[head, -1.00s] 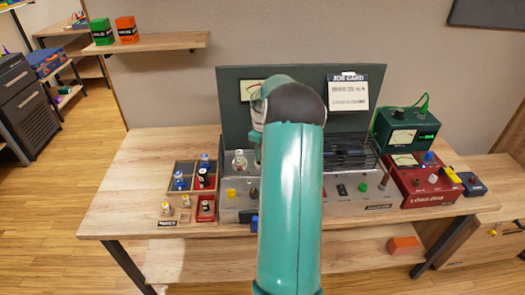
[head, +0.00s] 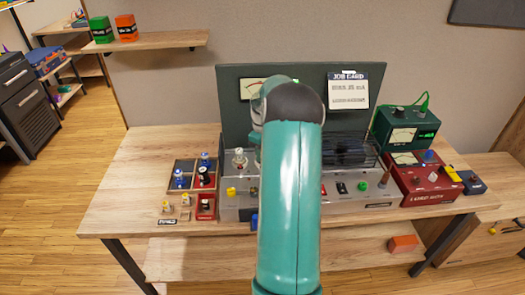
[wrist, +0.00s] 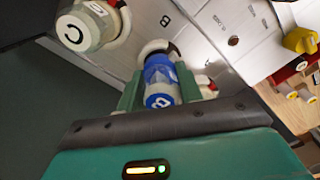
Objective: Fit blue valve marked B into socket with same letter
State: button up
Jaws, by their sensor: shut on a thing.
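In the wrist view my gripper (wrist: 160,88) is shut on a blue valve (wrist: 160,72) with a pale end marked B. The valve's far end is close to a white ring socket (wrist: 153,47) on the grey chassis top (wrist: 205,40). I cannot tell whether it is seated. A dark letter that looks like B (wrist: 165,20) is printed on the chassis beyond that ring. In the head view my arm hides my gripper, the held valve and the socket. The amp chassis (head: 235,208) shows on both sides of my arm.
A pale valve marked C (wrist: 85,28) stands in a ring beside the held valve. Compartment trays (head: 180,168) with several valves lie left of the chassis. A red box (head: 428,195) and a green meter box (head: 405,128) stand to the right. The table's left end is clear.

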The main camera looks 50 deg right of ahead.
jog(key=shift+f, duration=0.55)
jog(key=o, duration=1.1)
jog(key=shift+a, duration=0.1)
jog(key=shift+c, duration=0.2)
notch_tip(320, 180, up, 14)
jog(key=shift+f, duration=0.1)
